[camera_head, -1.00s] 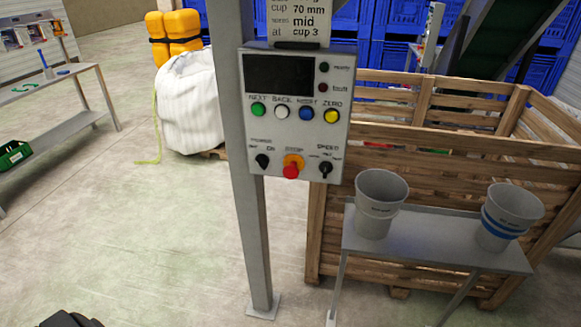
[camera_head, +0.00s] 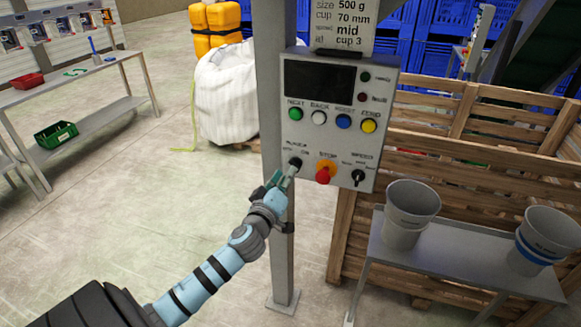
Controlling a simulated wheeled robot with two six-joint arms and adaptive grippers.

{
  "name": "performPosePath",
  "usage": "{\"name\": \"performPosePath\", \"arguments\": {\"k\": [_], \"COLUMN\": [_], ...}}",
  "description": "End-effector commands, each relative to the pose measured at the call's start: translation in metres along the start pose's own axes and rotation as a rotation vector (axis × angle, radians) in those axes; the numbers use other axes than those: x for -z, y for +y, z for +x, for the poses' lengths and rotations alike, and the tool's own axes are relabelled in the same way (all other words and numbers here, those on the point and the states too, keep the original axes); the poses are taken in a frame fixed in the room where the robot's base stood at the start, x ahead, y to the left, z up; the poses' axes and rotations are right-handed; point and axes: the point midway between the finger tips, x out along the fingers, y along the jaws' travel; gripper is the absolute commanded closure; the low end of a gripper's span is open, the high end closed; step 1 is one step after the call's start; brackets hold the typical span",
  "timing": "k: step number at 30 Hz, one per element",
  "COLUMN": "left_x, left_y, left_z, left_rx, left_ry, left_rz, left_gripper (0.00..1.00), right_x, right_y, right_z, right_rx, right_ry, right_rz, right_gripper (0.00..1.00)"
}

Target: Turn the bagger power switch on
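The grey control panel (camera_head: 338,125) hangs on a metal post and has a dark screen and coloured buttons. The power switch (camera_head: 295,163) is the black knob at the panel's lower left, left of the red stop button (camera_head: 323,176) on its orange base. My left gripper (camera_head: 287,176) is at the switch, its fingertips at or just below the knob. I cannot tell whether they touch or grip it, and the gripper partly hides the knob's lower edge. The knob's exact setting is too small to read. My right gripper is not in view.
A black speed knob (camera_head: 358,177) sits at the panel's lower right. The metal post (camera_head: 281,260) stands behind my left gripper. A grey bench (camera_head: 455,262) with two grey cups stands at the right before a wooden crate (camera_head: 462,175). The floor at the left is open.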

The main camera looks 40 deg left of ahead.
Motion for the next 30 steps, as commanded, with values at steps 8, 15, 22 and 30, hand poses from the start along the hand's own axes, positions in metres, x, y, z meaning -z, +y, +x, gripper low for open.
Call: {"name": "performPosePath", "arguments": {"k": [8,15,22,30], "left_x": [0.0,-0.001,-0.001,-0.002], "left_y": [0.0,0.0,0.0,0.001], "left_z": [0.035,0.036,0.036,0.036], "left_rx": [0.0,0.0,0.0,-0.002], "left_ry": [-0.001,-0.001,-0.002,-0.003], "left_rz": [0.0,0.001,0.001,0.009], "left_gripper": [0.71,0.71,1.0,1.0], "right_x": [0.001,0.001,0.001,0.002], "right_y": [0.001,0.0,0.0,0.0], "right_z": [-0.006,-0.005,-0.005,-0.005], "right_rx": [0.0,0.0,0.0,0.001], "right_ry": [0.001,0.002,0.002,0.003], "right_rz": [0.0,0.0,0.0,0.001], "right_gripper": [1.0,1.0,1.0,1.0]}}
